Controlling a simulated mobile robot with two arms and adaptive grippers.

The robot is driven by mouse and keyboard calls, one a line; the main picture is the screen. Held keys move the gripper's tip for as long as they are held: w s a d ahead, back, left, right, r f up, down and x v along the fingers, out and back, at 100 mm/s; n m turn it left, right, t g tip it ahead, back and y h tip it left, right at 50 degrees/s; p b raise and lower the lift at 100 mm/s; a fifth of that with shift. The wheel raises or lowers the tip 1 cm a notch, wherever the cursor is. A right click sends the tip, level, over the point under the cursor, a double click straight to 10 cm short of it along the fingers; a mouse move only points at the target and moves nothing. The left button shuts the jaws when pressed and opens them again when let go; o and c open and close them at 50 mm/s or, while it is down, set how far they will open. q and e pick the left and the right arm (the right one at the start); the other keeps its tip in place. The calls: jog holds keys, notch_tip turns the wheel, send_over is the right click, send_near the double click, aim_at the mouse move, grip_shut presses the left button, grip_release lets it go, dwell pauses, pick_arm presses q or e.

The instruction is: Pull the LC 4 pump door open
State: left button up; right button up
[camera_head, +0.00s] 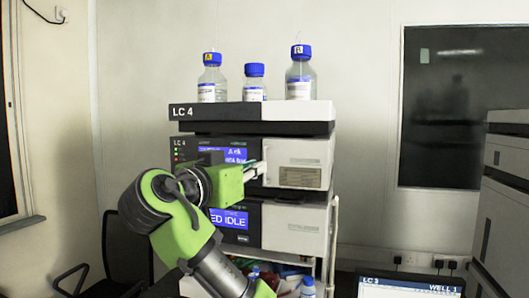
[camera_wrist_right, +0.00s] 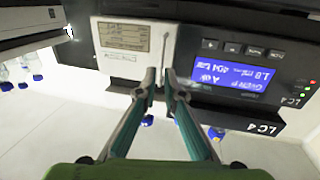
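The LC 4 pump module stands in the stack in the head view, with a blue screen and a pale door (camera_head: 310,152) on its right half. The door looks closed and bears a beige label. In the upside-down right wrist view, the door (camera_wrist_right: 115,57) is left of the dark panel with the blue screen. My right gripper (camera_head: 258,170) is at the door's left edge. In the wrist view, its fingertips (camera_wrist_right: 159,78) are a narrow gap apart, at a thin upright part of the door edge. Whether they touch it is unclear. My left gripper is out of view.
Blue-capped bottles (camera_head: 299,76) stand on top of the stack. Another module (camera_head: 293,228) sits below the pump. A screen marked LC 3 (camera_head: 410,286) is at the lower right, with a grey stack (camera_head: 505,190) beyond it. A dark chair (camera_head: 125,245) is at left.

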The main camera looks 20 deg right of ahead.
aim_at(264, 178)
jog(key=p+x, duration=0.2)
jog(key=x, duration=0.3)
jog(key=shift+w, duration=0.15)
grip_shut()
jog(key=shift+d, duration=0.1)
